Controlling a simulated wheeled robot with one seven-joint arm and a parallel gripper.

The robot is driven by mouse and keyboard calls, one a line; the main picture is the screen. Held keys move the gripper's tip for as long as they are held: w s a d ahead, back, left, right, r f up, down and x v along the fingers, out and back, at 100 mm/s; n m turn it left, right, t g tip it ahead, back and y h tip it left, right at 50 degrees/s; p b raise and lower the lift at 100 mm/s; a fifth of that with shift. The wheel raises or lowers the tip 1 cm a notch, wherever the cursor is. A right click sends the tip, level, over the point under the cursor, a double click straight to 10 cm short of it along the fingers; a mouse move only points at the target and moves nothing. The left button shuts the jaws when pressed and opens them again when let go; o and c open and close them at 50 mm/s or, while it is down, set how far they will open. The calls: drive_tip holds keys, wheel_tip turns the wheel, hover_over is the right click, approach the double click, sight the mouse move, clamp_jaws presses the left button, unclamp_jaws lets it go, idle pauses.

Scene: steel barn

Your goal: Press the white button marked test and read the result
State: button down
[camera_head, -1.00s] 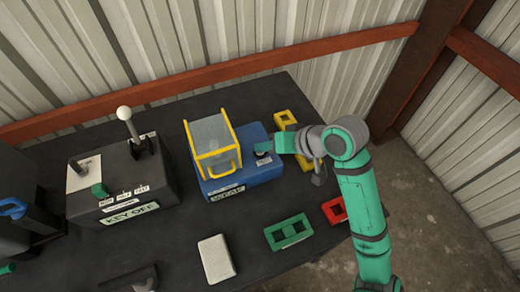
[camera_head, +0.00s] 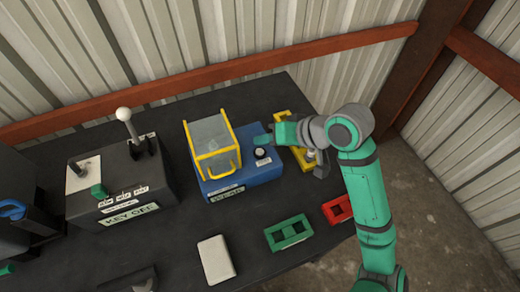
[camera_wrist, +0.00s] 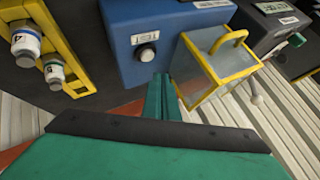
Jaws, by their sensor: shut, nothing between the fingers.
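A blue box (camera_head: 255,176) stands on the dark table, with a yellow-framed clear cover (camera_head: 212,140) over its left part. A small round button (camera_head: 260,152), which looks dark with a paler top, sits on the right part of the box. In the wrist view the button (camera_wrist: 147,54) is beside a white label reading TEST (camera_wrist: 145,39), seen upside down. A pale display strip (camera_head: 227,193) is on the front of the box; its text is too small to read. My gripper (camera_head: 263,140) is shut and empty, just behind the button and apart from it.
A dark key box (camera_head: 120,185) with a lever and a KEY OFF display stands left. A yellow rack (camera_wrist: 70,50) holding vials is right of the blue box. A green holder (camera_head: 289,232), a red holder (camera_head: 336,210) and a white slab (camera_head: 216,259) lie in front.

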sight(263, 155)
wheel_tip(263, 155, up, 4)
drive_tip(key=shift+f, duration=0.2)
idle(0.8)
